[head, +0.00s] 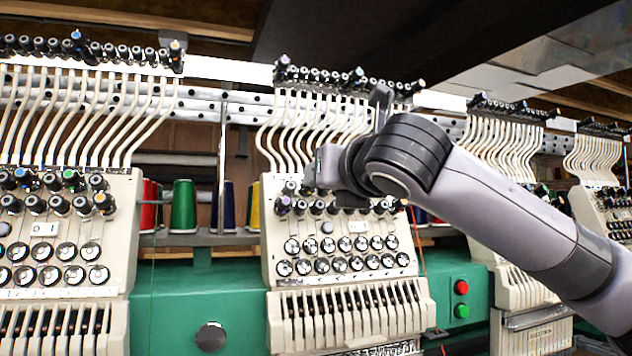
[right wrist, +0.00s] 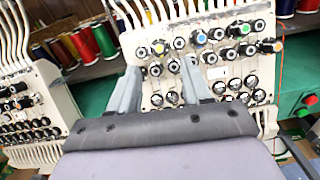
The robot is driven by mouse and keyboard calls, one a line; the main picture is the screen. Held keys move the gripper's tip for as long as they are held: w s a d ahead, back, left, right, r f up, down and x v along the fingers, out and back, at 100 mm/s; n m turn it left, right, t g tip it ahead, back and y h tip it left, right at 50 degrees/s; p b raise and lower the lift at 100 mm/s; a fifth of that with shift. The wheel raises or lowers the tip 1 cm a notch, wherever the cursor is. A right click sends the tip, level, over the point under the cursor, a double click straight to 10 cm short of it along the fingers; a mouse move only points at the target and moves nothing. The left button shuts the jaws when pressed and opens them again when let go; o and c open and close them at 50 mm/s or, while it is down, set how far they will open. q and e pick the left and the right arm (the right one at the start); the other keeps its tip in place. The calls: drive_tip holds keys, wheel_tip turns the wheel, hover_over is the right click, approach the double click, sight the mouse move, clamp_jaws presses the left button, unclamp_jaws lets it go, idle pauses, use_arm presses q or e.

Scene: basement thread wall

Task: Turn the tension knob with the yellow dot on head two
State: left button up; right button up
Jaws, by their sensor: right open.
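The second embroidery head (head: 345,265) is a cream panel with rows of dark tension knobs, at the middle of the head view. My right gripper (head: 318,172) is in front of its upper knobs and hides some of them. In the right wrist view my right gripper (right wrist: 160,66) is open, with nothing between its fingers. The knob with the yellow dot (right wrist: 159,47) appears just above and between the fingertips, apart from both as far as I can tell. I cannot make out this knob in the head view. My left gripper is not in view.
Neighbouring knobs with blue (right wrist: 200,38), green (right wrist: 247,27) and orange (right wrist: 277,46) dots sit close to the right. Another head (head: 65,240) stands at the left. Thread cones (head: 183,206) stand between the heads. Red and green buttons (head: 462,298) are on the green body.

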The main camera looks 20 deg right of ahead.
drive_tip(key=w+p, duration=0.2)
drive_tip(key=w, duration=0.4)
drive_tip(key=shift+w, duration=0.3)
drive_tip(key=shift+a, duration=0.1)
clamp_jaws()
